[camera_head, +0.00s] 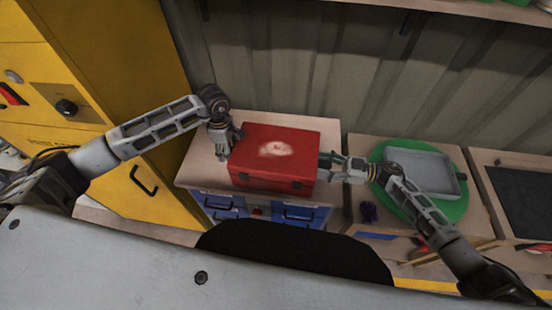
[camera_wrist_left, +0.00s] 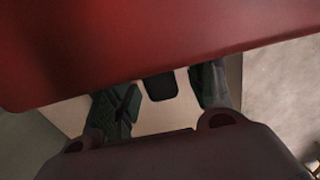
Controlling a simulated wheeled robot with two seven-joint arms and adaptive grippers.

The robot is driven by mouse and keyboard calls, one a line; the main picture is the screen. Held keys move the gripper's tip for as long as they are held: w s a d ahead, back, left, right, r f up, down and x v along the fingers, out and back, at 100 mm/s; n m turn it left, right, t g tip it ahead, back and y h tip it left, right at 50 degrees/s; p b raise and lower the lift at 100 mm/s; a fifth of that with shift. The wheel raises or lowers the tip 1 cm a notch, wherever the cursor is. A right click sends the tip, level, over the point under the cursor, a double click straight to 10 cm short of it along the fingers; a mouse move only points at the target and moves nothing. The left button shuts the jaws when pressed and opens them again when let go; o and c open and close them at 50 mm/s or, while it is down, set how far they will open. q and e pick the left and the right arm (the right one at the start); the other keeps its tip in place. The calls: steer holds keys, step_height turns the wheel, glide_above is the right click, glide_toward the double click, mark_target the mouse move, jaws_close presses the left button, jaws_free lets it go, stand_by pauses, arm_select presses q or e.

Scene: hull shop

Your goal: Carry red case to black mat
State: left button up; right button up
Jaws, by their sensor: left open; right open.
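The red case (camera_head: 273,158) sits shut on a light worktop with blue drawers; a pale worn patch marks its lid. My left gripper (camera_head: 230,147) is open at the case's left side. In the left wrist view, the red case (camera_wrist_left: 150,45) fills the top and the left gripper's spread fingers (camera_wrist_left: 165,95) show below its edge, with a dark piece between them. My right gripper (camera_head: 330,168) is open at the case's right side; whether either gripper touches it is unclear. The black mat (camera_head: 520,205) lies on another bench at the far right, partly cut off by the frame.
A round green mat (camera_head: 458,209) with a grey tray (camera_head: 420,165) lies on the middle bench, partly behind my right arm. A small dark purple object (camera_head: 368,211) is near its front. A yellow cabinet (camera_head: 135,60) stands left. A corrugated wall (camera_head: 300,70) closes the back.

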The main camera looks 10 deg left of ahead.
arm_select(q)
jaws_close()
arm_select(e)
jaws_close()
arm_select(q)
steer(key=shift+w, duration=0.1)
arm_select(e)
steer(key=shift+r, duration=0.1)
